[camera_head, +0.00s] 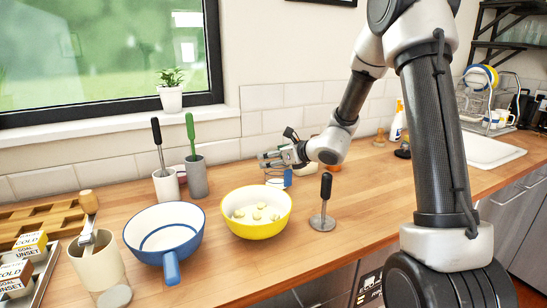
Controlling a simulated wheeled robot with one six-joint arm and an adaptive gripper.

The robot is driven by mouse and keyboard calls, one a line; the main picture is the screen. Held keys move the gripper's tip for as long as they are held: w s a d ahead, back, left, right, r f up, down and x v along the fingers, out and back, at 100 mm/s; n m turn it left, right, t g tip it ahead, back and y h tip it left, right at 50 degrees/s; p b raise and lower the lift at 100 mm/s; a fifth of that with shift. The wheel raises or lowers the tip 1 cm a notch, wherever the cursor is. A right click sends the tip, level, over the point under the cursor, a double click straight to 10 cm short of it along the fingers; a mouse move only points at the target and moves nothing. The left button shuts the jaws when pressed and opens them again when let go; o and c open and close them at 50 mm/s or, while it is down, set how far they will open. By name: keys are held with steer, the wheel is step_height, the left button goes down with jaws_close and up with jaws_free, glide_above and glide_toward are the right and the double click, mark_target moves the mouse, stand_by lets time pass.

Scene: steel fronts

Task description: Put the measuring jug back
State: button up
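My gripper (265,159) is above the worktop behind the yellow bowl, pointing left. Its two fingers look apart, with nothing visible between them. A small clear vessel with a blue handle (288,178), which looks like the measuring jug, stands just below the gripper.
A yellow bowl (238,226) with pale pieces stands in front. A blue-and-white pan (140,243), two utensil cups (166,186) (197,180) and a black-handled masher (325,192) stand around it. A beige container (98,268) is front left. The sink (490,151) is at right.

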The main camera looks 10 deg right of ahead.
steer(key=shift+f, duration=0.1)
steer(key=o, duration=1.7)
steer(key=shift+o, duration=0.2)
